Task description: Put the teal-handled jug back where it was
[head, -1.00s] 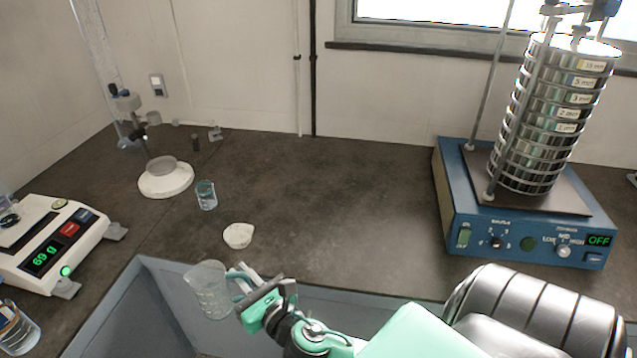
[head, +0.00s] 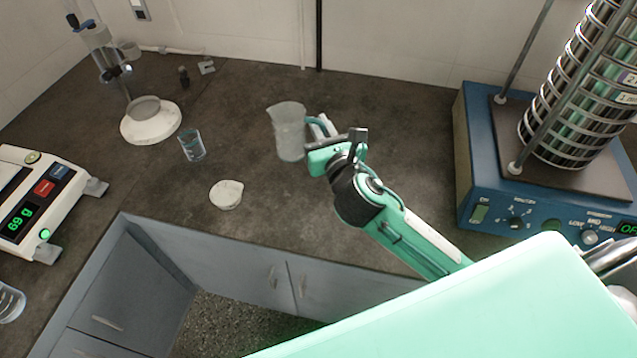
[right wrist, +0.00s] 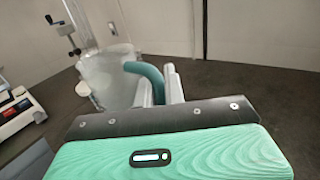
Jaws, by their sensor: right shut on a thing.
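The jug (head: 289,133) is a clear, cloudy vessel with a teal handle. It is upright over the middle of the counter in the head view. My right gripper (head: 323,129) is shut on its teal handle, on the jug's right side. In the right wrist view the jug (right wrist: 108,80) stands beyond the fingers, with the handle (right wrist: 146,76) running to them. I cannot tell whether the jug's base touches the counter. My left gripper is not in view.
A white dish (head: 227,195) and a small beaker (head: 191,145) stand left of the jug. A white-based stand (head: 151,127) and a scale reading 69 g (head: 45,200) are farther left. The blue sieve shaker (head: 482,165) is at right. Bare counter (head: 400,130) lies between.

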